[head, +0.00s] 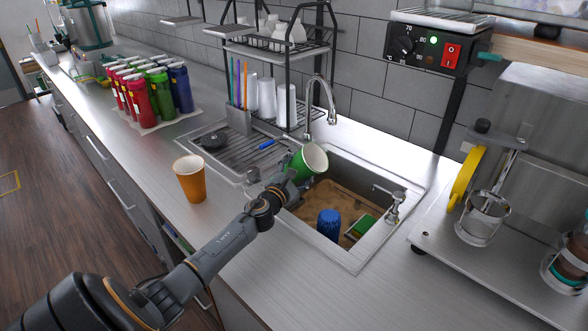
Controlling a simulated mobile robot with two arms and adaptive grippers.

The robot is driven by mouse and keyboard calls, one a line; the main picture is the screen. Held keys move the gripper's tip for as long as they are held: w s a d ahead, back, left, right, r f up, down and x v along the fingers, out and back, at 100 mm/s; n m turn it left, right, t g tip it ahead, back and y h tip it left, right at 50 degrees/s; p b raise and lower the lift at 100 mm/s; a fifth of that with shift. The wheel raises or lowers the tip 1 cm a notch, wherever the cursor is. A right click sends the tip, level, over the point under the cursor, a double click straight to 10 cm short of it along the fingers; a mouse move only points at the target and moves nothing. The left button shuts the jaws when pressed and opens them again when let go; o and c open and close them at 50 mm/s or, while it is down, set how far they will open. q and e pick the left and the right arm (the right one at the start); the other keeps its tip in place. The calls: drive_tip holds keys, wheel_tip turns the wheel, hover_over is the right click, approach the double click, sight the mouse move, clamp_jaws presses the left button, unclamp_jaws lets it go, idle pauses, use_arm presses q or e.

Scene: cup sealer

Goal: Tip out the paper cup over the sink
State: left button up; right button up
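A green paper cup (299,166) is tilted at the left edge of the sink (345,257), above the basin. Its open mouth faces right and toward me, showing a pale inside. My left gripper (291,178) is at the cup's lower left side and appears shut on it; the fingers are small and partly hidden. I see no liquid leaving the cup. The sink holds brownish contents, a blue ribbed object (328,224) and a green-and-yellow sponge (360,228). My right gripper is not in view.
An orange cup (190,180) stands upright on the counter left of my arm. The faucet (322,95) rises behind the sink. A drying rack (285,45) with white cups stands behind. Coloured cans (150,90) are at the back left. The cup sealer (500,220) is right.

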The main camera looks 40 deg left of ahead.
sight(322, 150)
use_arm(q)
drive_tip(key=d+r+n+p, duration=0.1)
drive_tip(key=n, duration=0.1)
drive_tip(key=d+r+n+p, duration=0.2)
drive_tip(key=r+n, duration=0.1)
drive_tip(key=shift+w+d+r+n, duration=0.1)
drive_tip(key=shift+w+n, duration=0.2)
drive_tip(key=d+n+p, duration=0.1)
drive_tip(key=r+n+p, duration=0.1)
drive_tip(key=n, duration=0.1)
drive_tip(key=shift+w+d+r, duration=0.15)
drive_tip(key=shift+d+r, duration=0.1)
drive_tip(key=shift+d, duration=0.1)
drive_tip(key=shift+f, duration=0.1)
